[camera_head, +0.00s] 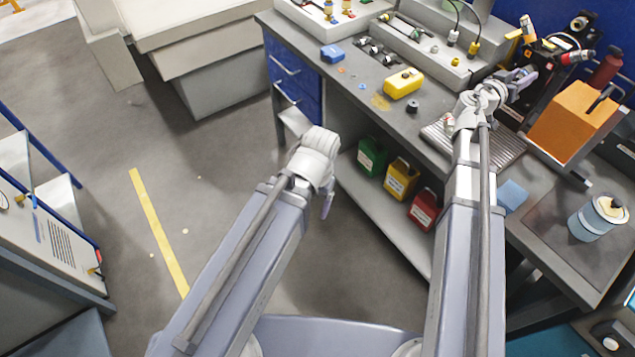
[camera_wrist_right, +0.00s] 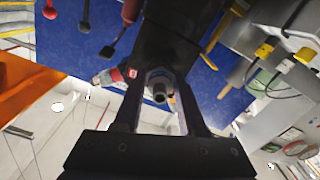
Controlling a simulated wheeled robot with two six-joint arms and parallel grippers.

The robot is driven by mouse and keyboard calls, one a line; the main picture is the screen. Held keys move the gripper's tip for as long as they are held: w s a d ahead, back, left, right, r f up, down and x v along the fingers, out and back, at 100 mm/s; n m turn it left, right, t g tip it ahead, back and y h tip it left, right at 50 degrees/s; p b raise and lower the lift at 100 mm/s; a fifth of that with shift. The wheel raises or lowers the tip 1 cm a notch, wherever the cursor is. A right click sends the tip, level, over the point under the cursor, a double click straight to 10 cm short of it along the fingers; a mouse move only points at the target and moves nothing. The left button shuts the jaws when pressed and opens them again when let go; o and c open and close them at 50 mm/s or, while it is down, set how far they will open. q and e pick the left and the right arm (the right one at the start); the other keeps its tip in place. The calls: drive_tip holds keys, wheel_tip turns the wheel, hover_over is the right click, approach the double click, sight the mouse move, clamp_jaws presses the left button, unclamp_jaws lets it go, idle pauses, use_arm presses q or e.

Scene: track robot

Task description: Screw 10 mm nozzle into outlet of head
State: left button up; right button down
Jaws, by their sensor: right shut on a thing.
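My right gripper (camera_head: 521,80) is at the back right of the bench, in front of a dark upright machine (camera_head: 547,72). In the right wrist view the two dark fingers (camera_wrist_right: 160,88) are closed around a small grey round part (camera_wrist_right: 159,92), which looks like the nozzle. A black body (camera_wrist_right: 176,42), likely the head, is right behind it; I cannot tell whether the nozzle touches it or sits in its outlet. My left gripper (camera_head: 327,204) hangs low in front of the bench, mostly hidden by its wrist, and its opening does not show.
An orange box (camera_head: 572,122) stands right of the machine, with a red bottle (camera_head: 606,68) behind it. A yellow box (camera_head: 403,83) lies on the bench, and green, yellow and red containers (camera_head: 400,178) stand on the shelf below.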

drive_tip(key=m, duration=0.4)
drive_tip(key=m, duration=1.2)
drive_tip(key=shift+c, duration=1.5)
unclamp_jaws()
drive_tip(key=shift+c, duration=0.3)
